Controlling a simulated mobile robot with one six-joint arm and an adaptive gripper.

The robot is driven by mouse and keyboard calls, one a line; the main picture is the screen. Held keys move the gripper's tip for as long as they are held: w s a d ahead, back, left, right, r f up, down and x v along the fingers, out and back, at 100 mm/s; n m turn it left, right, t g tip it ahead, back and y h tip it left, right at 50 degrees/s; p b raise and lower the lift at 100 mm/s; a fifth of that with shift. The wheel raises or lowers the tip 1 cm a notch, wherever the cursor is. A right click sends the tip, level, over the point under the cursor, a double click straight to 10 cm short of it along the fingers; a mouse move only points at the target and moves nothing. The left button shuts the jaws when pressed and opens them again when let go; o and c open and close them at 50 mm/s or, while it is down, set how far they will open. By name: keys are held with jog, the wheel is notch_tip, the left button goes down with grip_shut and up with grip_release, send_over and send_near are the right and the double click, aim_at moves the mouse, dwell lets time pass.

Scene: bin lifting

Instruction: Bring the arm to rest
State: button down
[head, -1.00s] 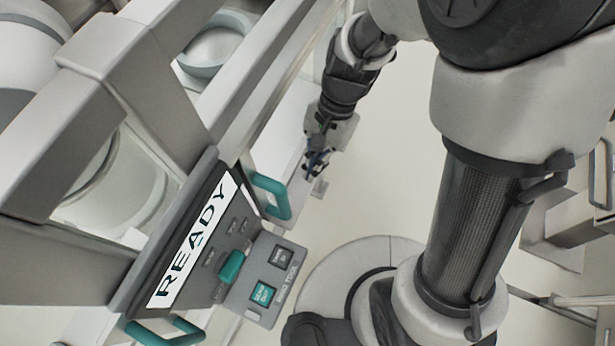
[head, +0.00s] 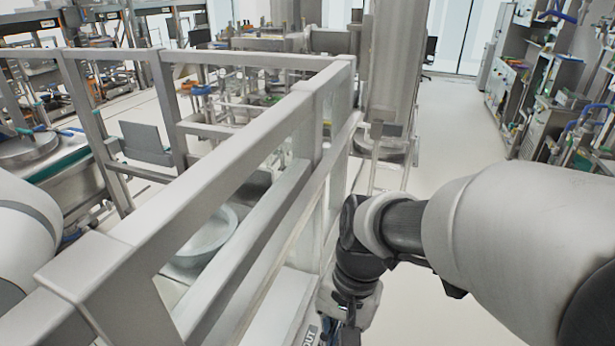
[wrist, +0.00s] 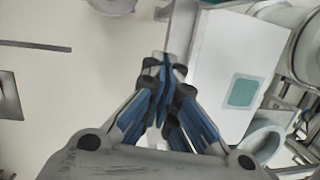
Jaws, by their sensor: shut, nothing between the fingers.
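My gripper (wrist: 164,75) shows in the wrist view with its blue-lined fingers together at the tips and nothing between them. In the head view my arm reaches in from the right and bends down beside the grey frame; the gripper end is at the bottom edge and its fingers are mostly cut off. In the wrist view the fingertips lie over the edge of a white panel (wrist: 236,55) with a teal square (wrist: 243,92).
A grey rail frame (head: 245,105) stands left of my arm, close to it. A round pale bowl-like bin (head: 205,238) sits inside it. A tall grey column (head: 395,75) stands behind. Open floor (head: 445,130) lies to the right, before cluttered shelves (head: 545,85).

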jog(key=s+d+n+t+h+b, duration=0.2)
jog(key=s+d+n+t+b, duration=0.2)
jog(key=d, duration=0.6)
jog(key=shift+s+f+t+b, duration=0.35)
jog(key=shift+s+t+b, duration=0.75)
jog(key=shift+s+b, duration=0.85)
jog(key=shift+w+d, duration=0.1)
jog(key=shift+w, duration=0.05)
